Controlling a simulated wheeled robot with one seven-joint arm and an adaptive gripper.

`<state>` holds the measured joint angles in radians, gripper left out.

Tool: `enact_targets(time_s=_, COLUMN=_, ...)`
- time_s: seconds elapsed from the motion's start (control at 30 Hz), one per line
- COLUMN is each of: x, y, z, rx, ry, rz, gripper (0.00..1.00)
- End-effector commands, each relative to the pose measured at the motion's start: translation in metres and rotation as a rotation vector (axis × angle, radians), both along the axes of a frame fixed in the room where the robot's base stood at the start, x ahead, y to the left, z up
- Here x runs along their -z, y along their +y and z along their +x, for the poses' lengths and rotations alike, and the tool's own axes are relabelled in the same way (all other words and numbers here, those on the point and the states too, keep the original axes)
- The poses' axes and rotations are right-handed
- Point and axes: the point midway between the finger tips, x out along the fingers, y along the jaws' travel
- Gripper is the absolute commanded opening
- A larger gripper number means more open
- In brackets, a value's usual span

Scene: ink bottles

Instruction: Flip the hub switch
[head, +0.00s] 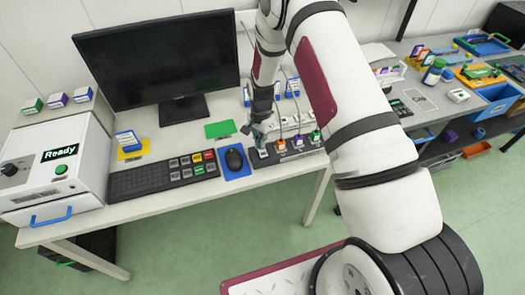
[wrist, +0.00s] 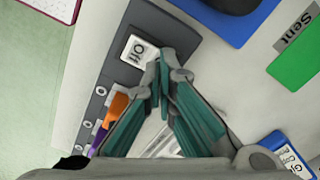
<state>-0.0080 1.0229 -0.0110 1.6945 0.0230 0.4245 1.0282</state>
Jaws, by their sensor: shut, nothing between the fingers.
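The dark grey hub (head: 300,152) lies along the front of the desk, right of the mouse. It runs diagonally through the wrist view (wrist: 178,30). Its switch (wrist: 137,50) is a light square at one end with a label reading "Off". In the head view the switch (head: 263,153) is small beside my gripper. My gripper (wrist: 160,72) is shut and empty, its teal-padded fingertips together at the edge of the switch. I cannot tell if they touch it. The gripper (head: 259,142) points down over this end of the hub in the head view.
Orange and purple plugs (wrist: 116,108) with cables sit in the hub near my fingers. A black mouse (head: 234,159) on a blue pad, a keyboard (head: 160,176) and a green card (head: 220,129) lie to the left. A monitor (head: 160,65) stands behind.

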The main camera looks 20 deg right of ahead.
Motion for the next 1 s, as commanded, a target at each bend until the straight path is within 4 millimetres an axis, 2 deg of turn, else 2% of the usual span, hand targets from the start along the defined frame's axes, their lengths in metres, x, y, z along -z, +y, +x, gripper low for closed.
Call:
enact_targets(time_s=0.53, x=0.005, y=0.000, z=0.000, rx=0.000, ry=0.000, rz=0.000, gripper=0.00)
enact_targets(time_s=1.0, x=-0.028, y=0.000, z=0.000, rx=0.001, ry=-0.001, rz=0.000, gripper=0.00)
